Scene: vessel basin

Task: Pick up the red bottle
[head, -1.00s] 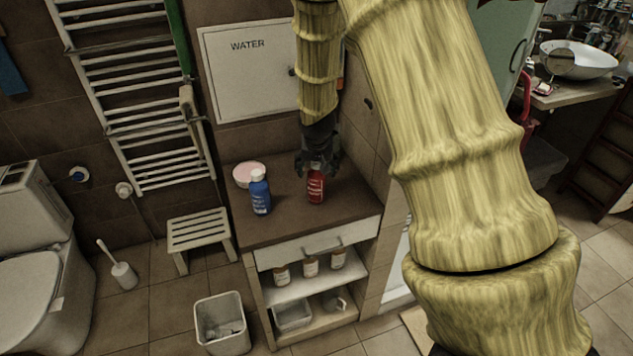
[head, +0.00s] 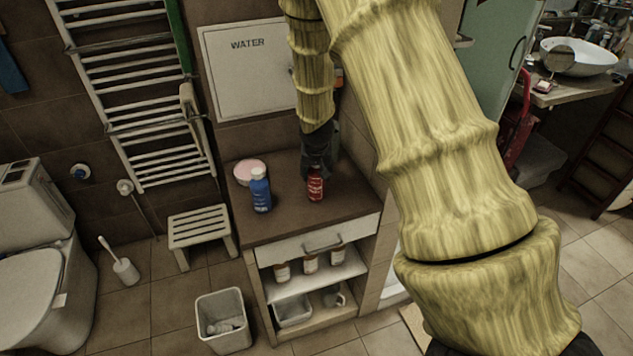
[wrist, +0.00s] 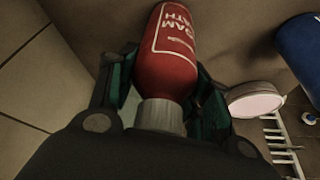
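The red bottle (head: 315,185) stands upright on the brown top of the cabinet, near its back right. My gripper (head: 317,165) is over it from above and hides its upper part. In the wrist view the red bottle (wrist: 170,62), with white lettering and a grey cap, lies between the two fingers of my gripper (wrist: 168,88). One finger is on each side, close to the bottle's body. Whether the pads press on it or a small gap is left does not show clearly.
A blue bottle (head: 260,190) and a pink-topped round tub (head: 250,171) stand left of the red bottle on the cabinet top (head: 290,225). A wall panel marked WATER (head: 248,70) is behind. A white stool (head: 200,232) and a bin (head: 223,320) stand on the floor.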

